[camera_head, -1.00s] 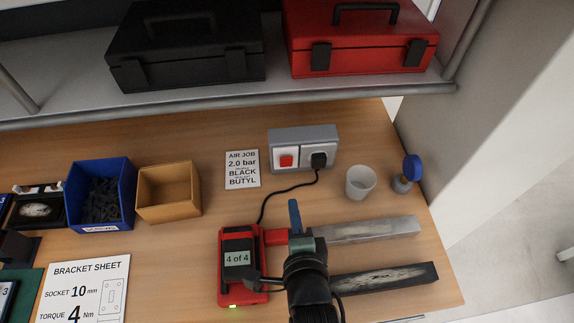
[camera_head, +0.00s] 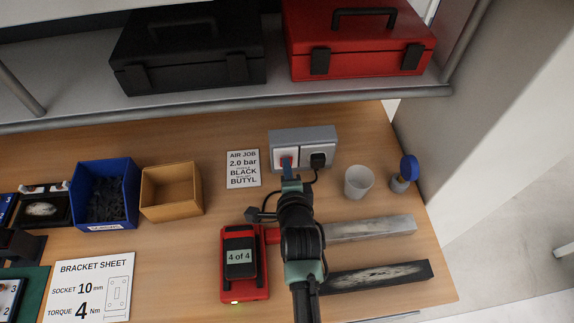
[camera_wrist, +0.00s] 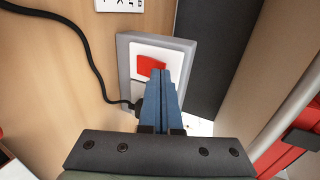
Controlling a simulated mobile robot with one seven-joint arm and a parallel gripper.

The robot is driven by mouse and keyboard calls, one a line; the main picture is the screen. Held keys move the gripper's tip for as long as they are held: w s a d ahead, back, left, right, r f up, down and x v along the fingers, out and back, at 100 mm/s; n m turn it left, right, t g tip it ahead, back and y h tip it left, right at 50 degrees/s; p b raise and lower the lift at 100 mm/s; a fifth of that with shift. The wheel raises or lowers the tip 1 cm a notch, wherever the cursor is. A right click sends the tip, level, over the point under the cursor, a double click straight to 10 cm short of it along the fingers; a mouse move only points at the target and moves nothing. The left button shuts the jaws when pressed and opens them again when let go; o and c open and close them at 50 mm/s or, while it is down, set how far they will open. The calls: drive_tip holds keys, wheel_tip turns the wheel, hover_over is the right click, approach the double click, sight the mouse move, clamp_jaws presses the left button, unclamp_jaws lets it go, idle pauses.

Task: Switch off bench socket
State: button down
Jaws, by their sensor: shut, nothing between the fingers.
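The bench socket (camera_head: 325,136) is a grey box at the back of the bench. Its red switch (camera_wrist: 150,66) shows on a white plate in the wrist view and is mostly hidden behind my fingers in the head view. A black plug (camera_head: 318,160) sits in its right half, with a black cord. My gripper (camera_head: 287,164) is shut and empty, with blue fingers pointing at the switch. In the wrist view my fingertips (camera_wrist: 161,71) overlap the switch's lower right edge. I cannot tell whether they touch it.
A red device (camera_head: 240,290) reading "4 of 4" lies beside my arm. A white cup (camera_head: 359,183) stands right of the socket, and an air job card (camera_head: 243,169) lies to its left. The shelf edge (camera_head: 200,107) with toolboxes overhangs behind.

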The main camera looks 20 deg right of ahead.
drive_tip(key=shift+w+d+r+g+p, duration=0.15)
drive_tip(key=shift+w+r+g+p, duration=0.3)
drive_tip(key=shift+p, duration=0.8)
drive_tip(key=shift+w+r+p, duration=0.25)
drive_tip(key=shift+p, duration=0.35)
drive_tip(key=shift+s+r+p, duration=0.1)
drive_tip(key=shift+r+p, duration=0.2)
drive_tip(key=shift+r, duration=0.1)
drive_tip(key=b+v, duration=0.1)
drive_tip(key=v, duration=1.2)
drive_tip(key=shift+b, duration=0.35)
drive_tip(key=shift+d+r, duration=0.1)
